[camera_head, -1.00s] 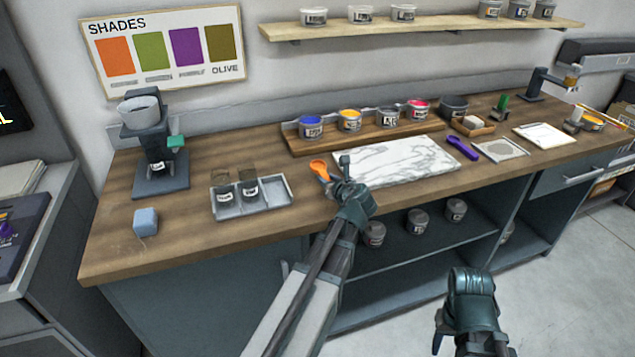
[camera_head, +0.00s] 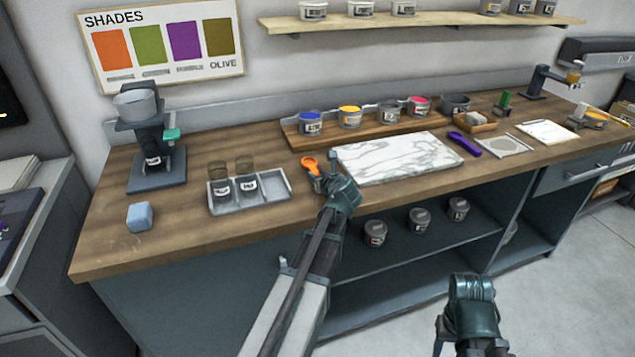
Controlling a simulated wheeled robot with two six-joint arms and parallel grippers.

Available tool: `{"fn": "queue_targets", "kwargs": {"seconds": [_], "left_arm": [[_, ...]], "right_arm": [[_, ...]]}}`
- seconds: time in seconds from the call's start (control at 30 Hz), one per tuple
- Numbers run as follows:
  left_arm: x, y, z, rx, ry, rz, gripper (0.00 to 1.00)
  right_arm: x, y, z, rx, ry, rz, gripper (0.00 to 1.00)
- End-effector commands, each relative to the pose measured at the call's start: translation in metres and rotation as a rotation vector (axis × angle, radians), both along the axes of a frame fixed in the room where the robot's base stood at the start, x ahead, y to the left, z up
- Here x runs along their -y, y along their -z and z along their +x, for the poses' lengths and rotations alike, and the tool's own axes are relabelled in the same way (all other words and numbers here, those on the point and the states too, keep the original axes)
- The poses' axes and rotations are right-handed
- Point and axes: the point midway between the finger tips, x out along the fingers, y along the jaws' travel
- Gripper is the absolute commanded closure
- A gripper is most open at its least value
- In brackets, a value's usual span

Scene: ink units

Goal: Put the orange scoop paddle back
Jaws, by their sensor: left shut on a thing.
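The orange scoop paddle (camera_head: 310,165) is at the left edge of the marble slab, its round orange end showing past my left gripper (camera_head: 326,178). My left gripper is shut on the paddle, low over the wooden worktop; the paddle's handle is mostly hidden by the gripper. I cannot tell whether the paddle touches the wood. My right gripper (camera_head: 438,338) is low at the front, away from the worktop, and its jaws are not clear.
The white marble slab (camera_head: 400,158) lies right of my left gripper. A grey tray (camera_head: 276,186) with two jars stands to its left. A wooden rack (camera_head: 370,140) with ink tubs is behind. A purple paddle (camera_head: 464,144) lies right of the slab. Wood at front left is mostly clear.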

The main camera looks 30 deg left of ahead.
Motion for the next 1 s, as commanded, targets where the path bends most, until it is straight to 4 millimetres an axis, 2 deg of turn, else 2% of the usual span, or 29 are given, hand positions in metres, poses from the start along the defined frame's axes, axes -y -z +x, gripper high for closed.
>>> {"fn": "queue_targets", "kwargs": {"seconds": [0.33, 0.37, 0.5, 0.87, 1.0], "left_arm": [[0.0, 0.003, 0.0, 0.0, 0.0, 0.0, 1.0], [0.0, 0.002, 0.0, 0.0, 0.0, 0.0, 0.65], [0.0, 0.001, 0.0, 0.0, 0.0, 0.0, 0.4], [0.0, -0.003, 0.0, 0.0, 0.0, 0.0, 0.39], [0.015, -0.012, -0.014, 0.0, 0.003, 0.0, 0.39]], "right_arm": [[0.0, 0.003, 0.0, 0.0, 0.0, 0.0, 0.5], [0.0, 0.002, 0.0, 0.0, 0.0, 0.0, 0.5], [0.0, 0.001, 0.0, 0.0, 0.0, 0.0, 0.5], [0.0, -0.003, 0.0, 0.0, 0.0, 0.0, 0.5], [0.0, -0.012, 0.0, 0.0, 0.0, 0.0, 0.5]]}}
